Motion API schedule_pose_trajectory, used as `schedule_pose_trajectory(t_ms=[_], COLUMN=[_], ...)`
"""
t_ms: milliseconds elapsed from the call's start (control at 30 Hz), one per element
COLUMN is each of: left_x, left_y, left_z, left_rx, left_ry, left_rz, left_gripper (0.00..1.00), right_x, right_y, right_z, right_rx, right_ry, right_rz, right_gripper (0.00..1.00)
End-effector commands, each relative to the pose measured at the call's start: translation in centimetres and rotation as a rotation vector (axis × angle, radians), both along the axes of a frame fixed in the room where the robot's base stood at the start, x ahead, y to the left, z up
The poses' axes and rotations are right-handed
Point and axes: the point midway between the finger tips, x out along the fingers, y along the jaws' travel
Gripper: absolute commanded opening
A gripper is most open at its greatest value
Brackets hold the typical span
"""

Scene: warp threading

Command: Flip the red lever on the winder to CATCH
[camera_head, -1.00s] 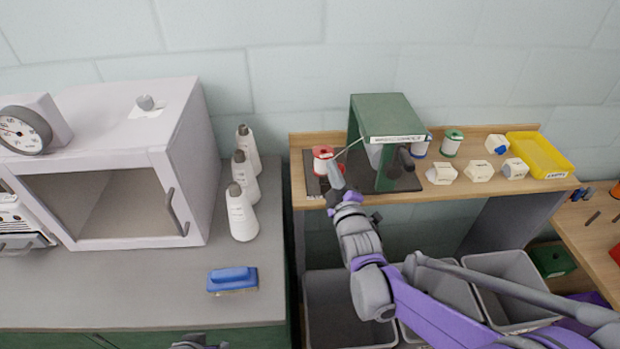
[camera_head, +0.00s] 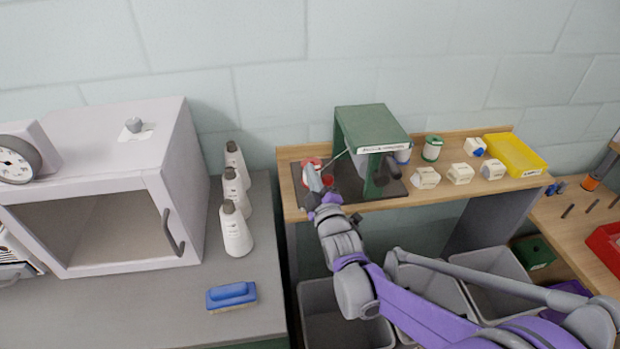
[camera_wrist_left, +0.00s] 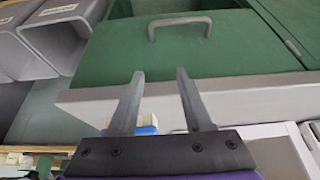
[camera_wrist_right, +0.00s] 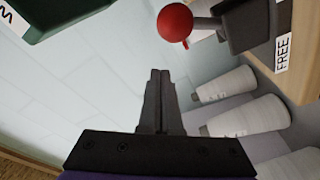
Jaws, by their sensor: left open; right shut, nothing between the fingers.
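The winder (camera_head: 372,125) is a green arched machine on a dark base on the wooden shelf. Its red lever's ball knob (camera_wrist_right: 174,22) shows in the right wrist view, on a short grey arm from a dark block (camera_wrist_right: 247,22). A "FREE" label (camera_wrist_right: 283,53) is beside that block; no CATCH label is readable. My right gripper (camera_wrist_right: 160,73) is shut and empty, its tips apart from the knob in the picture. In the head view it (camera_head: 312,175) is at the winder's left side, partly covering red parts there. My left gripper (camera_wrist_left: 158,75) is open and empty, facing a green cabinet front.
White bottles (camera_head: 236,228) stand on the grey counter left of the shelf, with a blue brush (camera_head: 231,295) in front. Several white blocks (camera_head: 460,174), a green spool (camera_head: 432,149) and a yellow tray (camera_head: 515,155) occupy the shelf's right. Grey bins (camera_head: 340,312) stand below.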

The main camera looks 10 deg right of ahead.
Motion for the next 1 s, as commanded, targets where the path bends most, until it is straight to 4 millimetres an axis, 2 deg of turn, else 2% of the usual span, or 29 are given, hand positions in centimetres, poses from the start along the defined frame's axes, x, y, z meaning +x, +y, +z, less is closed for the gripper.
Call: schedule_pose_trajectory(t_ms=[33, 100, 300, 433, 600, 1000], left_x=[0.0, 0.0, 0.0, 0.0, 0.0, 0.0], left_y=[0.0, 0.0, 0.0, 0.0, 0.0, 0.0], left_z=[0.4, 0.0, -0.2, -0.2, -0.3, -0.3], left_rx=[0.0, 0.0, 0.0, 0.0, 0.0, 0.0], left_ry=[-0.001, 0.0, 0.001, 0.001, 0.001, 0.001], left_rz=[0.0, 0.0, 0.0, 0.0, 0.0, 0.0], left_gripper=[0.5, 0.5, 0.5, 0.5, 0.5, 0.5], right_x=[-0.1, -2.3, -6.7, -8.6, -9.7, -9.8], right_y=[-0.1, -0.3, -0.8, -1.0, -1.1, -1.1], right_z=[0.5, 0.0, -0.5, -0.6, -0.7, -0.7], right_rx=[0.0, 0.0, -0.002, -0.002, -0.001, -0.001], right_ry=[-0.001, 0.001, 0.0, 0.0, 0.0, 0.0], right_rz=[-0.001, -0.001, -0.001, 0.0, 0.0, 0.0], right_gripper=[0.0, 0.0, 0.0, 0.0, 0.0, 0.0])
